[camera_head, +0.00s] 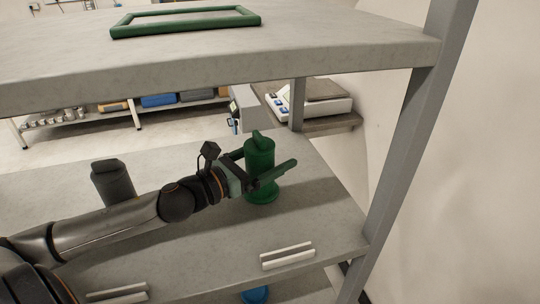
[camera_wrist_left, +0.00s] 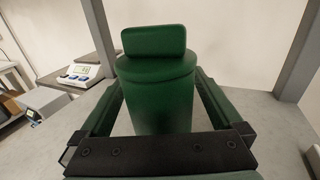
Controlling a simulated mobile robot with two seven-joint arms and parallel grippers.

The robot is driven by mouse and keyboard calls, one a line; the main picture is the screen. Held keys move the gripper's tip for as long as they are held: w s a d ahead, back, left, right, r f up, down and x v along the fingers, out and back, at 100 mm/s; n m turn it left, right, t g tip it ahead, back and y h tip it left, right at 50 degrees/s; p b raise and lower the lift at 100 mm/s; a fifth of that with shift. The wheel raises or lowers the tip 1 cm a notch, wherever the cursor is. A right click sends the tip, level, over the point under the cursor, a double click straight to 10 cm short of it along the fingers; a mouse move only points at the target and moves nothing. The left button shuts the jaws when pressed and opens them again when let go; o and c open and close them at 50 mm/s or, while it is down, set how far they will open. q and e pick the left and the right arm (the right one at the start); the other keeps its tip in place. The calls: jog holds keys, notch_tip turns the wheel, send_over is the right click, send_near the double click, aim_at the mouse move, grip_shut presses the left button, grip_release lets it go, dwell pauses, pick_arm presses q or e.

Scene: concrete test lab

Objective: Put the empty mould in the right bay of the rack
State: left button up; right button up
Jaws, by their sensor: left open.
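A green cylinder with a flat upright tab on top, seemingly the mould (camera_head: 260,158), stands upright on the rack's middle shelf (camera_head: 320,215), towards the right. Whether it is empty does not show. My left gripper (camera_head: 270,167) is open, with its fingers on either side of the green cylinder. In the left wrist view the cylinder (camera_wrist_left: 157,95) stands between the two open fingers of my left gripper (camera_wrist_left: 158,80), with narrow gaps visible. A dark grey cylinder (camera_head: 113,183) stands further left on the same shelf. My right gripper is not in view.
The upper shelf (camera_head: 330,45) overhangs the middle one and bears a green rectangular frame (camera_head: 187,33). A grey rack post (camera_head: 405,140) bounds the right side. White holders (camera_head: 287,258) line the front edge. A blue object (camera_head: 255,295) shows below. A scale (camera_head: 310,105) stands behind.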

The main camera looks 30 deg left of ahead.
pick_arm(q)
jog(key=shift+p+v, duration=0.45)
jog(key=shift+v, duration=5.55)
jog(key=shift+r, duration=0.15)
